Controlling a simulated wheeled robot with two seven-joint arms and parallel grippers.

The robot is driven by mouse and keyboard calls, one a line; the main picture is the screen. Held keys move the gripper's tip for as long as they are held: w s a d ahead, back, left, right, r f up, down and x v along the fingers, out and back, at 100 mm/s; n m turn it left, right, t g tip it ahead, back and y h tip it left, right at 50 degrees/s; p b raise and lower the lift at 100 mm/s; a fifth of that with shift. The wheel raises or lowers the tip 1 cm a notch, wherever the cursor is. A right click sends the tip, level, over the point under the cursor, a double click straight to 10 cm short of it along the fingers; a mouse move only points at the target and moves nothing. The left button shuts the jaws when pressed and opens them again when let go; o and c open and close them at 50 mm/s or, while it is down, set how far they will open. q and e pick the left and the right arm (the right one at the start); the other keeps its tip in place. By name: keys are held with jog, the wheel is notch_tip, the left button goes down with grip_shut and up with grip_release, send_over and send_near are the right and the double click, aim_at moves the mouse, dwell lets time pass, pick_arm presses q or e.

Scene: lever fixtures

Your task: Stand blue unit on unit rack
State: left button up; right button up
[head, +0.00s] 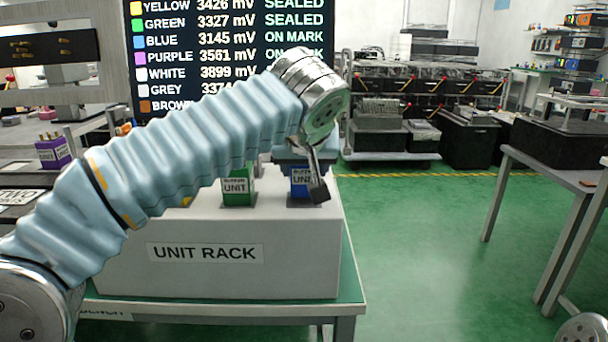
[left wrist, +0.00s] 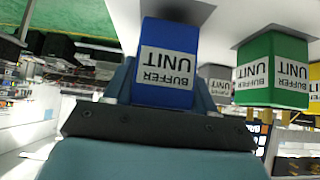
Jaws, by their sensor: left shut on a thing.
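The blue unit (head: 300,186), labelled BUFFER UNIT, is upright at the right end of the white unit rack (head: 290,265). My left gripper (head: 318,178) is at the blue unit and shut on it, coming from above. In the left wrist view, which is upside down, the blue unit (left wrist: 166,85) sits between the fingers, with its base at a dark patch on the rack's top. I cannot tell whether it is fully seated. The right gripper is out of view.
A green unit (head: 238,190) stands on the rack left of the blue one. A purple unit (head: 53,152) stands at the far left. A screen (head: 230,40) behind lists colours with millivolts; BLUE reads 3145 mV, ON MARK. The floor right of the rack's table is clear.

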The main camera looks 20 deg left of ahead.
pick_arm(q)
jog(key=shift+f, duration=0.6)
jog(key=o, duration=1.1)
jog(key=shift+o, duration=0.2)
jog(key=p+v, duration=0.1)
jog(key=v, duration=1.1)
jog(key=shift+s, duration=0.1)
